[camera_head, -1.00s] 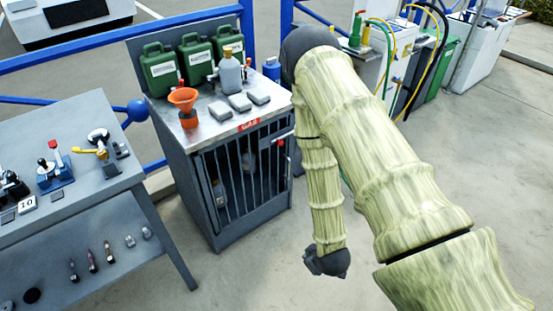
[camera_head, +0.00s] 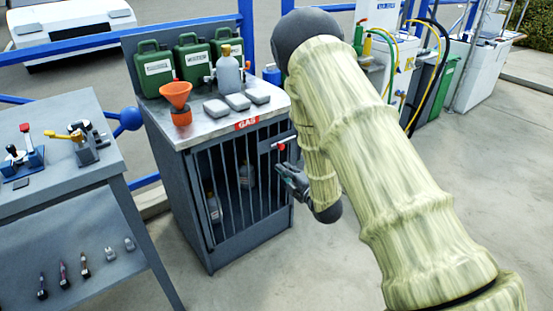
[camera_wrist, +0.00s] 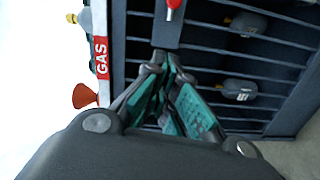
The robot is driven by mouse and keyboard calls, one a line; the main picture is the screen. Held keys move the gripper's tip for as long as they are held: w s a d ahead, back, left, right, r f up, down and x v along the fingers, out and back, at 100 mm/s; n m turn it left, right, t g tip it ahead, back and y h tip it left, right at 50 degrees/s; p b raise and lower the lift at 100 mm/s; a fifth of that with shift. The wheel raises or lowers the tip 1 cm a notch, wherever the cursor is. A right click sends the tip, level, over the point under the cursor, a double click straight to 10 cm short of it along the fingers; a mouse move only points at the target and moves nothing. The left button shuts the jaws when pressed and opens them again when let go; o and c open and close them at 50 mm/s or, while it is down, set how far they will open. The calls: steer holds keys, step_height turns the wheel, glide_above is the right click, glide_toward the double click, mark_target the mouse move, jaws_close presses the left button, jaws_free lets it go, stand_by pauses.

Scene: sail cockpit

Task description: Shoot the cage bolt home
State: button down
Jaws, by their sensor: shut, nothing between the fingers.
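The gas cage (camera_head: 222,252) is a dark grey cabinet with a barred door. Its bolt (camera_head: 281,147) has a red knob and sits on a grey plate at the upper right of the door front. In the wrist view the red knob (camera_wrist: 174,4) is at the top edge, partly cut off, on the dark grey plate (camera_wrist: 166,32). My gripper (camera_head: 282,170) is in front of the cage's right side, just below the red knob. In the wrist view my gripper (camera_wrist: 166,60) is shut and empty, its tips near the plate's lower end. I cannot tell whether they touch it.
On the cage top stand green jerrycans (camera_head: 195,58), an orange funnel (camera_head: 176,95), a grey bottle (camera_head: 229,72) and grey blocks (camera_head: 237,102). Bottles (camera_head: 213,207) stand behind the bars. A workbench (camera_head: 65,196) stands at left. The floor in front is clear.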

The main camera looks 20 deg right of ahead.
mark_target(280, 142)
stand_by(0.3)
steer(key=w+d+f+b, duration=0.1)
steer(key=w, duration=1)
steer(key=shift+w+b, duration=0.25)
steer(key=shift+b, duration=0.15)
steer(key=d, duration=0.1)
steer(key=w+d, duration=0.1)
steer(key=d, duration=0.2)
steer(key=shift+w+d, duration=0.4)
